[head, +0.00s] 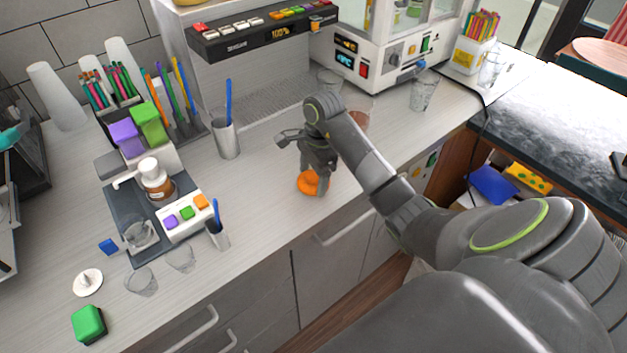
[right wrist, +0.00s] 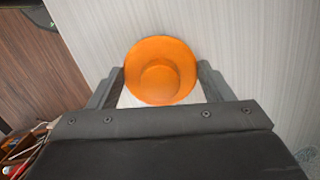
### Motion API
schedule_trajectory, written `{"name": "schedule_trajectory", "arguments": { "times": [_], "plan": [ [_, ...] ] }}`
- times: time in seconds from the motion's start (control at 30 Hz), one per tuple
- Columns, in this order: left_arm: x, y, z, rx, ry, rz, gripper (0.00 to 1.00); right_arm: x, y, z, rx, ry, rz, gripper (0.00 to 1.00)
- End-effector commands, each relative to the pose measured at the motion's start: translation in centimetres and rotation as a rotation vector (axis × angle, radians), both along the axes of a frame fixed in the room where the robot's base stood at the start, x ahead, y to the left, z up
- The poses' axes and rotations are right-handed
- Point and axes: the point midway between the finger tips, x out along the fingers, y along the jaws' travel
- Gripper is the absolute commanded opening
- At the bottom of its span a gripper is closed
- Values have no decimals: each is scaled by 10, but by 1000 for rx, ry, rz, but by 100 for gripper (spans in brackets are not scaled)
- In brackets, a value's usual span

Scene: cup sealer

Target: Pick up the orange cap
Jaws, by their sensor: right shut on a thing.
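The orange cap (head: 309,183) is round, with a raised knob in its middle. In the head view it is at the counter's front part, under my right gripper (head: 313,172). In the right wrist view the cap (right wrist: 160,72) sits between the two dark fingers of my right gripper (right wrist: 160,85), one at each side. The gripper is shut on it. I cannot tell whether the cap touches the counter. My left gripper does not show in either view.
A metal cup with a blue straw (head: 227,138) stands left of the gripper. A white dispenser machine (head: 378,60) stands behind. A dark tray (head: 120,208) with a brown bottle (head: 157,180) is at left, with a green block (head: 88,322) in front. The counter around the cap is clear.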

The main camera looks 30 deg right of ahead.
Motion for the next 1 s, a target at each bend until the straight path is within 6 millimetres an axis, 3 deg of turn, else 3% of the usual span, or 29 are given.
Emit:
{"name": "schedule_trajectory", "arguments": {
  "times": [0.43, 0.57, 1.0],
  "plan": [
    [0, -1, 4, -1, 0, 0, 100, 0, -1, 8, -1, 1, -1, 51],
    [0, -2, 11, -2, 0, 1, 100, 0, 0, 27, 0, -1, 1, 51],
    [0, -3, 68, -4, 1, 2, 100, 0, 0, 84, 0, 1, -1, 51]
  ]
}}
